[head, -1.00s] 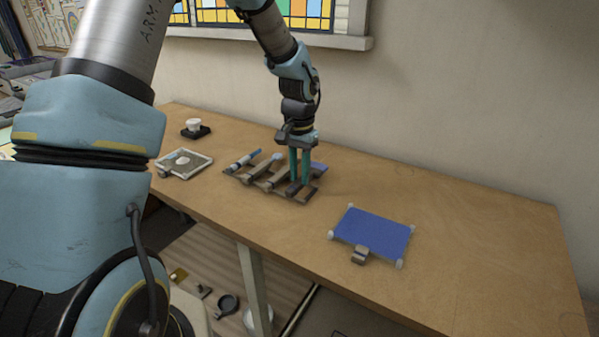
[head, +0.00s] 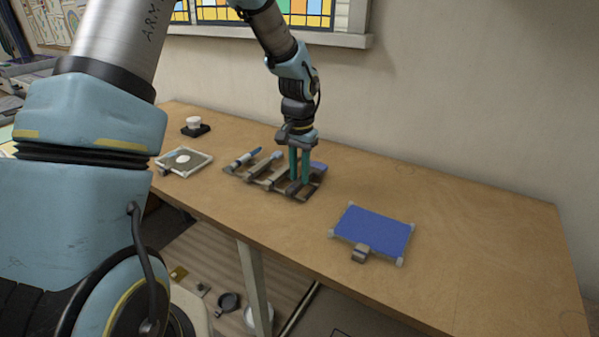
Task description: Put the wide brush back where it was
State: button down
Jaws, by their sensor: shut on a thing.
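My gripper (head: 299,181) points straight down over the right end of a dark brush rack (head: 263,184) on the table. Its teal fingers are shut on the wide brush (head: 318,167), whose blue bristle end shows just behind and right of the fingers. The brush lies at the rack's rightmost place; whether it rests fully in the rack I cannot tell, as the fingers hide its middle. Two other brushes lie in the rack to the left: a thin one (head: 245,158) and a middle one (head: 264,168).
A blue-painted glass panel (head: 373,229) with corner pieces and a grey clip (head: 362,253) lies right of the rack. The wooden table (head: 480,235) is clear at the right.

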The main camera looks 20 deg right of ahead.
jog(key=shift+f, duration=0.3)
jog(key=c, duration=0.6)
grip_release()
jog(key=shift+r, duration=0.1)
notch_tip(320, 180, up, 11)
jog(key=b, duration=0.3)
jog(key=s+a+f+n, duration=0.1)
jog(key=s+a+n, duration=0.1)
jog(key=a, duration=0.7)
jog(key=s+a+f+n+t, duration=0.1)
jog(key=s+a+f+n, duration=0.1)
jog(key=a, duration=0.8)
jog(key=s+a+f+n, duration=0.2)
jog(key=s+a+n, duration=0.2)
jog(key=a, duration=0.6)
jog(key=shift+s+a+n+t, duration=0.2)
jog(key=shift+n+t, duration=0.1)
jog(key=shift+n, duration=0.2)
